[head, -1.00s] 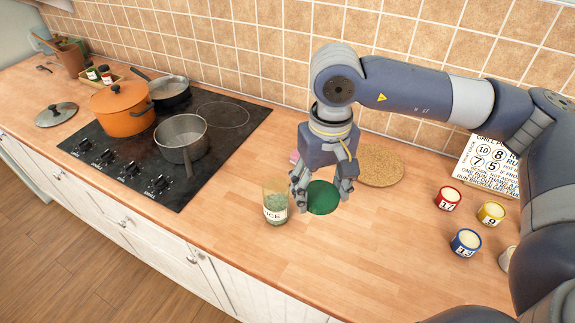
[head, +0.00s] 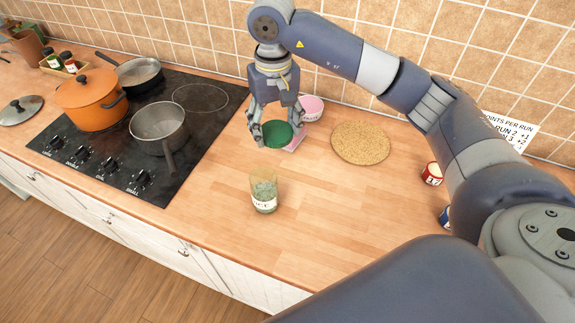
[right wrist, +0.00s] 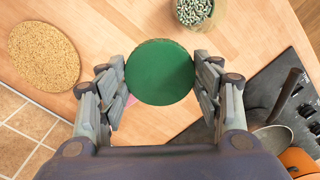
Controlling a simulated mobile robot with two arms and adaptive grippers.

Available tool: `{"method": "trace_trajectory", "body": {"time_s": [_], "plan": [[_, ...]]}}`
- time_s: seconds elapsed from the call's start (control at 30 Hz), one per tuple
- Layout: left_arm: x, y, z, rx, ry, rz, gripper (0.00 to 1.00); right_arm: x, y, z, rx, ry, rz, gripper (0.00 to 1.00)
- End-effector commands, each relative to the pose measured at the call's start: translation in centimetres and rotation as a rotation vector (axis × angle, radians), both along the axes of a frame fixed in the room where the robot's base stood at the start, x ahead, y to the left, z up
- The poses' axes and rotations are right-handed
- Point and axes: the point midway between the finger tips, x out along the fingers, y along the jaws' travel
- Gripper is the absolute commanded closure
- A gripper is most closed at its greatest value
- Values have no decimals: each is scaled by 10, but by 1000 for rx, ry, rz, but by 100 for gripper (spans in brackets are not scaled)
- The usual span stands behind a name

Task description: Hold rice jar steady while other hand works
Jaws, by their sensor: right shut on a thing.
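The rice jar (head: 264,190), clear with a pale label, stands upright on the wooden counter near its front edge. Its contents show from above in the right wrist view (right wrist: 194,12). My right gripper (head: 275,135) is shut on a round green lid (head: 281,134), between its two fingers in the right wrist view (right wrist: 160,72). It holds the lid behind the jar and apart from it. Nothing is touching the jar. My left gripper is not in view.
A black hob (head: 70,165) with an orange pot (head: 90,100), a saucepan (head: 158,122) and a frying pan (head: 138,74) lies left. A cork mat (head: 360,143) and pink cup (head: 311,108) are near the wall.

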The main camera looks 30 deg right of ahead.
Motion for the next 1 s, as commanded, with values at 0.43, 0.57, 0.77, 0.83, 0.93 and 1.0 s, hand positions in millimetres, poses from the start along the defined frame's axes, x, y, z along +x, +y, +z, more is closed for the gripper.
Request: {"method": "trace_trajectory", "body": {"time_s": [0.43, 0.57, 0.77, 0.83, 0.93, 1.0], "plan": [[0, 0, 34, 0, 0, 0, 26, -2, 0, -104, 0, 3, 0, 69], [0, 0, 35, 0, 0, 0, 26, -1, 0, -116, 0, 1, 1, 69], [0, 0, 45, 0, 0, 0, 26, -2, 0, -142, 0, 5, 0, 69], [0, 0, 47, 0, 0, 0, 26, -2, 0, -152, 1, 3, -1, 69], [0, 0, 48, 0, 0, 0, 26, -1, 0, -160, 1, 0, 1, 69], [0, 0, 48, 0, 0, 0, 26, -1, 0, -162, 1, -2, 1, 69]]}}
